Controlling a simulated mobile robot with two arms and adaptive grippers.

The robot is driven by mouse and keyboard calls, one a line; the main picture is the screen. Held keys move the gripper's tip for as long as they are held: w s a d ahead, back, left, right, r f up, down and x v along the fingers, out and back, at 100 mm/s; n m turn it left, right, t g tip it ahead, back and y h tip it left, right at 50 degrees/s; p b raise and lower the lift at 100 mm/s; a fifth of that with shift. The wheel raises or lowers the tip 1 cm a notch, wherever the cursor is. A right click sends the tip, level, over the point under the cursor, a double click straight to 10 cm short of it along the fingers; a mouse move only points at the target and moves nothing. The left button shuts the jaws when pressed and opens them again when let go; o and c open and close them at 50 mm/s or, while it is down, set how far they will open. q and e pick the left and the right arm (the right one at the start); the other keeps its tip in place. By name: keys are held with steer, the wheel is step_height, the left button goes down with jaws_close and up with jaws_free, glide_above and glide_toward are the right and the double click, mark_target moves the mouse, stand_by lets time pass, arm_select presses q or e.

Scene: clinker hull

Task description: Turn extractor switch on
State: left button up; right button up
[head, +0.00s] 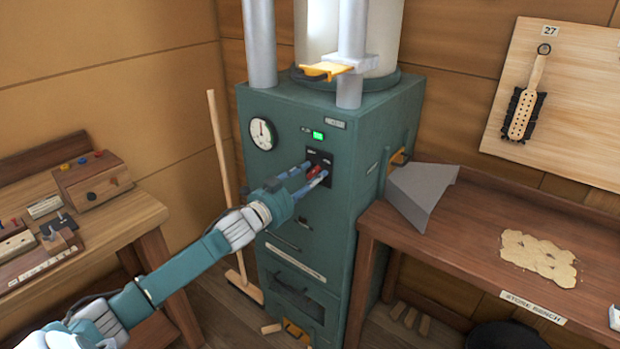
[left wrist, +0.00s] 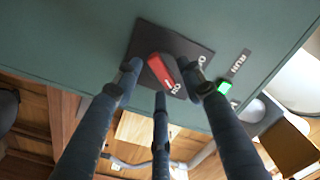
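The extractor is a teal cabinet (head: 390,130) with a black switch plate (head: 329,159) on its front. A red switch lever (head: 313,172) sits on the plate; it shows tilted in the left wrist view (left wrist: 161,72). My left gripper (head: 309,179) is at the plate. In the left wrist view its dark fingers (left wrist: 160,80) are spread around the lever, with the right fingertip very close to it; contact cannot be told. White lettering on the plate is partly covered. A green lamp (head: 318,135) beside a RUN label is lit. My right gripper is not in view.
A round gauge (head: 263,134) is left of the plate. A wooden bench (head: 480,235) with a grey metal chute (head: 422,193) stands right. A broom (head: 228,190) leans left of the cabinet, near a table with a switch box (head: 90,180).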

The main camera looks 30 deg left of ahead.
arm_select(q)
steer(key=shift+s+f, duration=0.1)
steer(key=shift+s, duration=0.45)
steer(key=s, duration=1.1)
steer(key=shift+a, duration=0.45)
